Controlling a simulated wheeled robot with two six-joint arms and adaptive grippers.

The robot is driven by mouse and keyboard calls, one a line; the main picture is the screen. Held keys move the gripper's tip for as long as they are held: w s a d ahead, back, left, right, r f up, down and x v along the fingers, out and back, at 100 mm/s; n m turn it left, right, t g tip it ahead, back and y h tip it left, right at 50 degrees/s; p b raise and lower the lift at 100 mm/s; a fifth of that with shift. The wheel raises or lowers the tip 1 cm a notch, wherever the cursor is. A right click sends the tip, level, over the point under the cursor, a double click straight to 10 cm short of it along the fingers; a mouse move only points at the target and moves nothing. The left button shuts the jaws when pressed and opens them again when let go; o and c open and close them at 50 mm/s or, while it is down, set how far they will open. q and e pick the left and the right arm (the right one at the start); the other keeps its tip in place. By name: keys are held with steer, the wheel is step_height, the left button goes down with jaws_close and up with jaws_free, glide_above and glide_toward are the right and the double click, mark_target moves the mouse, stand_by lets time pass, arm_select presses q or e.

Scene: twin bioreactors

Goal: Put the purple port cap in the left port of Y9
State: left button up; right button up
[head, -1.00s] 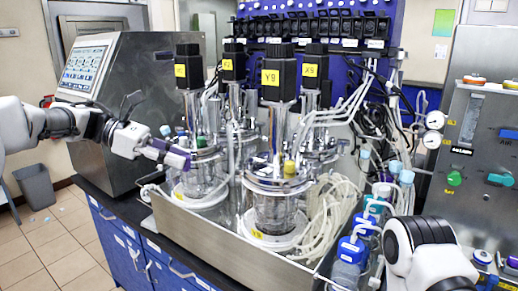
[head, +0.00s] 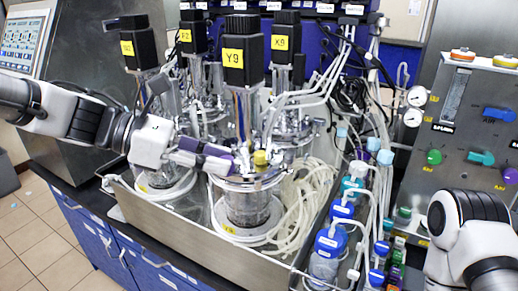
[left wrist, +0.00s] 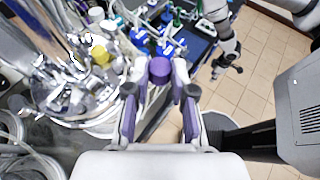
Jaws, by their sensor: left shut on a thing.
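My left gripper (head: 222,160) is shut on the purple port cap, which shows between its fingertips in the left wrist view (left wrist: 160,70). In the head view the purple finger pads make the cap hard to pick out. The gripper points right, at the front of the Y9 vessel's head plate (head: 240,182), close beside a yellow cap (head: 260,158) on it. The Y9 motor (head: 242,62) stands above with its yellow label. The left port of Y9 is not clear to see. My right gripper (left wrist: 227,65) looks small in the left wrist view, its fingers unclear.
A second vessel (head: 160,178) stands left of Y9 in the same metal tray (head: 190,228). Pale tubing (head: 300,200) lies right of Y9. Bottles with blue caps (head: 331,240) stand at the tray's right. A control panel (head: 475,120) is farther right.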

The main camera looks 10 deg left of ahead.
arm_select(q)
steer(key=w+a, duration=0.1)
steer(key=w, duration=0.4)
steer(key=w+a+f, duration=0.1)
steer(key=w, duration=0.3)
steer(key=w+a+f+p, duration=0.1)
steer(key=w+a, duration=0.1)
steer(key=w, duration=0.3)
steer(key=shift+w+a, duration=0.1)
steer(key=shift+w, duration=0.25)
steer(key=shift+f+p, duration=0.35)
steer(key=shift+p, duration=0.1)
step_height(320, 180, down, 2)
steer(key=shift+s+f+p, duration=0.1)
steer(key=shift+f+p, duration=0.1)
steer(key=shift+p, duration=0.45)
steer(key=shift+f, duration=0.25)
steer(key=shift+f+b, duration=0.15)
steer(key=shift+b, duration=0.25)
steer(key=o, duration=0.8)
steer(key=shift+o, duration=0.2)
